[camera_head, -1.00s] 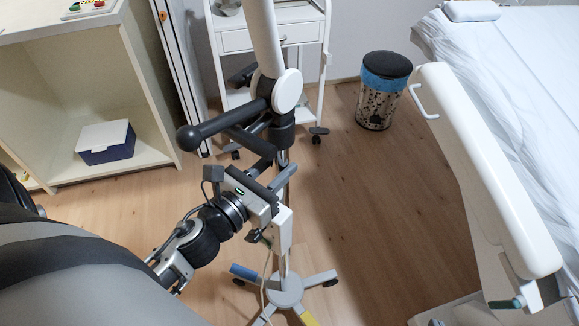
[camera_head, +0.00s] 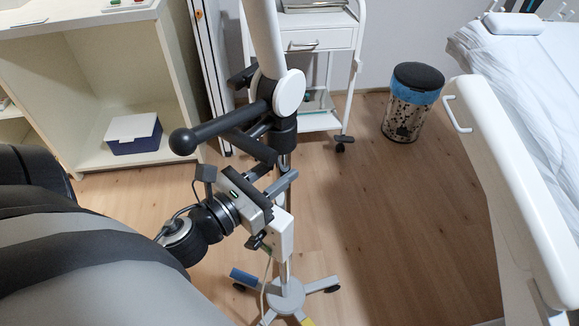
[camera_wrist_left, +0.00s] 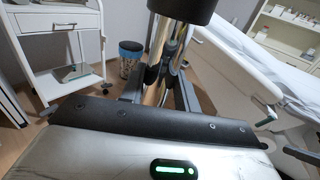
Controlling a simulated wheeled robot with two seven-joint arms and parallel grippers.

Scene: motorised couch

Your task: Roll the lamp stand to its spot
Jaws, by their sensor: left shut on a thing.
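The lamp stand has a thin metal pole, a white upper arm (camera_head: 264,45) with a dark ball-ended handle (camera_head: 222,128), and a star-shaped grey base (camera_head: 286,296) with casters on the wood floor. A white box (camera_head: 282,238) is fixed low on the pole. My left gripper (camera_head: 279,174) is closed around the pole, below the dark joint. In the left wrist view the pole (camera_wrist_left: 161,85) shows between the fingers. The front of the base is cut off by the picture edge. My right gripper is out of view.
A white trolley (camera_head: 318,60) stands behind the stand against the wall. A speckled bin with a black lid (camera_head: 413,102) is right of it. A white couch (camera_head: 512,190) fills the right side. A cream shelf (camera_head: 130,90) holds a blue-white box (camera_head: 133,134). Floor between stand and couch is clear.

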